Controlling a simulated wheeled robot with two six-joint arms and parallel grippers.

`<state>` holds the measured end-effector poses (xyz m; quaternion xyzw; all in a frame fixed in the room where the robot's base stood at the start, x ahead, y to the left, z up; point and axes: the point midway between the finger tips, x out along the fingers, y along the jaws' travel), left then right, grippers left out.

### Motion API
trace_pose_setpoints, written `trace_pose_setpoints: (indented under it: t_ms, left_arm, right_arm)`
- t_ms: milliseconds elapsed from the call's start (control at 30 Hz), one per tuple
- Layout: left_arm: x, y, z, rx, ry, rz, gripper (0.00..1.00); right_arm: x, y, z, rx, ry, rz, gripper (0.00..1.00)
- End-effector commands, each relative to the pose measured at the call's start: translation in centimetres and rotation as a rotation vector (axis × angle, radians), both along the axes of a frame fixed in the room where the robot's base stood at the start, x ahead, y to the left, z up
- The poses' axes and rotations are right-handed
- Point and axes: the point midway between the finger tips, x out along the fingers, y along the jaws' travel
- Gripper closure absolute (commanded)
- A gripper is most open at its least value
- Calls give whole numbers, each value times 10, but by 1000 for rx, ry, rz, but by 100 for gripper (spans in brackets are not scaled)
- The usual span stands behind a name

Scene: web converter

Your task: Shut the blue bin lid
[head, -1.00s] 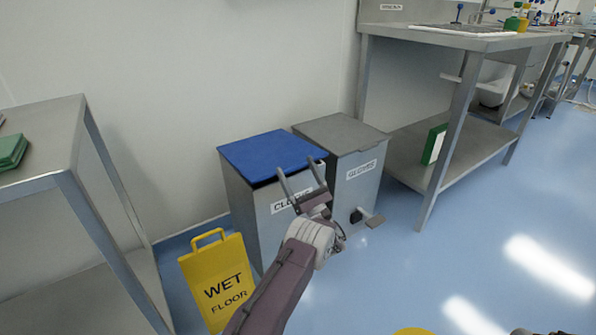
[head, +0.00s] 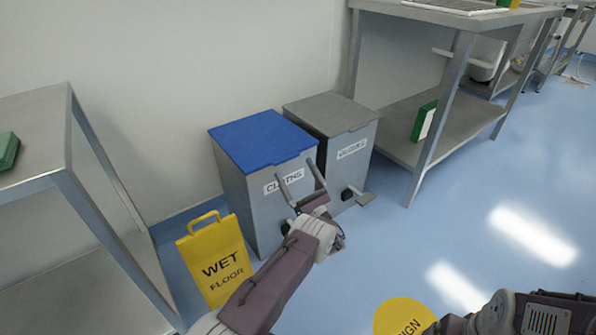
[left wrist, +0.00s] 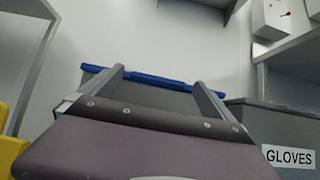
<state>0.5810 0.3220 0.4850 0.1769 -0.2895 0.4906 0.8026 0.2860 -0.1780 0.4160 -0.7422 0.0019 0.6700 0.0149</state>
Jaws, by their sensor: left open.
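The blue lid (head: 262,140) lies flat on top of the grey bin marked CLOTHS (head: 245,205), with no clear gap at its front edge. In the left wrist view the lid shows edge-on as a blue strip (left wrist: 150,79). My left gripper (head: 297,172) is open and empty, in front of the bin near the lid's front right corner. Its two fingers point up toward the lid edge in the left wrist view (left wrist: 158,80). I cannot tell if they touch the bin. My right gripper is not seen; only part of my right arm shows at lower right.
A grey-lidded bin (head: 335,112) with a pedal stands right beside it. A yellow wet floor sign (head: 216,262) stands at front left, near a steel table (head: 35,130). A steel bench (head: 470,125) is at right. Open blue floor lies front right.

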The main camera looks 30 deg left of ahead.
Motion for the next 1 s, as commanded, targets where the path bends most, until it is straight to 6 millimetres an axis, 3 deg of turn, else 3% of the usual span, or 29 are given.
trace_pose_setpoints:
  t_ms: [33,200,467,833,933,967,1000]
  left_arm:
    - [-1,-3,6,0,2,-1,0]
    - [-7,-10,-4,-1,1,-1,0]
    - [-10,-13,-12,-1,0,0,0]
    - [-9,-12,-9,-1,1,1,0]
    - [-4,-10,27,-6,-54,7,0]
    - [-1,-9,47,-9,-88,8,0]
    - [3,-8,80,-14,-140,12,0]
  right_arm:
    - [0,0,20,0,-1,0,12]
    - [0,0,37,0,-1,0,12]
    - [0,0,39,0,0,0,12]
    - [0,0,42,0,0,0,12]
    - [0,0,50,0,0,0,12]
    - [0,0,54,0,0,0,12]
    - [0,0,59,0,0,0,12]
